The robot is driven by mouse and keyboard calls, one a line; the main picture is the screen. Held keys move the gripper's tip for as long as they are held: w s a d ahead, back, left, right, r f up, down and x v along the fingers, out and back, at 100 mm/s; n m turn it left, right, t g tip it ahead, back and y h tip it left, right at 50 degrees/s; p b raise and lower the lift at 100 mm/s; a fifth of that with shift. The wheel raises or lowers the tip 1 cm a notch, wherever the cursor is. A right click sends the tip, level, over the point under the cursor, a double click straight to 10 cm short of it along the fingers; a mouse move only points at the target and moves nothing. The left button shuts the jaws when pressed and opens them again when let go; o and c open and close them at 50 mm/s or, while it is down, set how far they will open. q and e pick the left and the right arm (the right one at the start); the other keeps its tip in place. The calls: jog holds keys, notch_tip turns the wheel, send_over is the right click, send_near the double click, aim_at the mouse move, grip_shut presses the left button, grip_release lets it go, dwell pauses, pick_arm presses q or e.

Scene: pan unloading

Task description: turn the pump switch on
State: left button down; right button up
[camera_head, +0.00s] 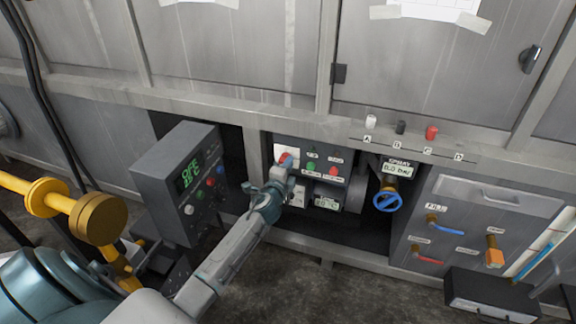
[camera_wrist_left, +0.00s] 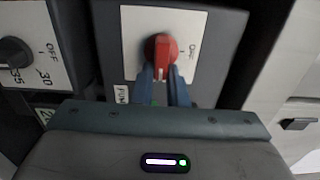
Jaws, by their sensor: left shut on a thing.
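The pump switch (camera_head: 286,157) is a red rotary knob on a white plate, at the upper left of the grey control panel. In the left wrist view, the red knob (camera_wrist_left: 161,46) has its white mark toward the bottom of the picture, and a small label stands to its right. A partly hidden label starting "PUM" sits beside the plate. My left gripper (camera_head: 277,177) reaches up to the switch. Its two blue-grey fingers (camera_wrist_left: 162,86) are shut on the knob's lower part, one on each side. My right gripper is not in view.
A grey box with a green display (camera_head: 188,180) stands left of my left arm. Right of the switch are small buttons (camera_head: 334,171), a blue round valve (camera_head: 388,200) and a drawer panel (camera_head: 480,198). Yellow pipework (camera_head: 62,205) is at the left.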

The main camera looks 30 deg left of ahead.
pick_arm(q)
jog(key=c, duration=1.4)
grip_release()
jog(key=shift+c, duration=0.2)
jog(key=shift+s, duration=0.1)
jog(key=v, duration=1)
jog(key=shift+s, duration=0.3)
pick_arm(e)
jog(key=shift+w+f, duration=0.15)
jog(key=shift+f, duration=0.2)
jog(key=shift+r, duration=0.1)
